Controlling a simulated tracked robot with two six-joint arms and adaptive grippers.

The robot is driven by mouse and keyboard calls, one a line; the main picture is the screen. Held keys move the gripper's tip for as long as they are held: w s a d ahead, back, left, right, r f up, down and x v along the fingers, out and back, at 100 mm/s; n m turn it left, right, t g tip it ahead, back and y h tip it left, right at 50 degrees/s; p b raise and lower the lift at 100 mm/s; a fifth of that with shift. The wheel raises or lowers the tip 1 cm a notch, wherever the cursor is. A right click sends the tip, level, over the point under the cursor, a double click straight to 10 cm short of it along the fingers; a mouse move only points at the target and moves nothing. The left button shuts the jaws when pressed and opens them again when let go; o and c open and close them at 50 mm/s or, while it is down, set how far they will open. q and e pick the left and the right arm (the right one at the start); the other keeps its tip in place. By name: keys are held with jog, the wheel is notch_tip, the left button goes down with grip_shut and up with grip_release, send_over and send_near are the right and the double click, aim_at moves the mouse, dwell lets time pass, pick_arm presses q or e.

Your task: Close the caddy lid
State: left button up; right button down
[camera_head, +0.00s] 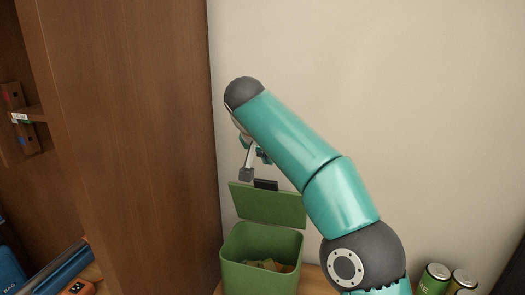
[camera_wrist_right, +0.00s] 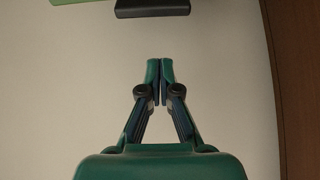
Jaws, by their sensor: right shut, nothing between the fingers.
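The green caddy (camera_head: 259,249) stands on a wooden surface at the bottom middle of the head view. Its lid (camera_head: 268,206) is open and tilted up at the back, with a dark tab (camera_head: 265,184) on its upper edge. Some orange-brown and pale contents show inside the caddy. My right gripper (camera_head: 262,156) is above and behind the lid, mostly hidden by my teal arm. In the right wrist view the right gripper (camera_wrist_right: 160,64) is shut and empty, with the dark tab (camera_wrist_right: 152,7) and a strip of the green lid (camera_wrist_right: 83,1) beyond its tips. My left gripper is not in view.
A tall brown wooden panel (camera_head: 135,140) stands close to the left of the caddy. A pale wall (camera_head: 420,90) is behind.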

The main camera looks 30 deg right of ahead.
aim_at(266, 181)
jog(key=shift+s+a+f+b, duration=0.45)
jog(key=shift+s+f, duration=0.05)
jog(key=shift+f, duration=0.2)
jog(key=shift+s+a+f+b, duration=0.4)
jog(key=shift+s+a+f, duration=0.05)
jog(key=shift+f, duration=0.25)
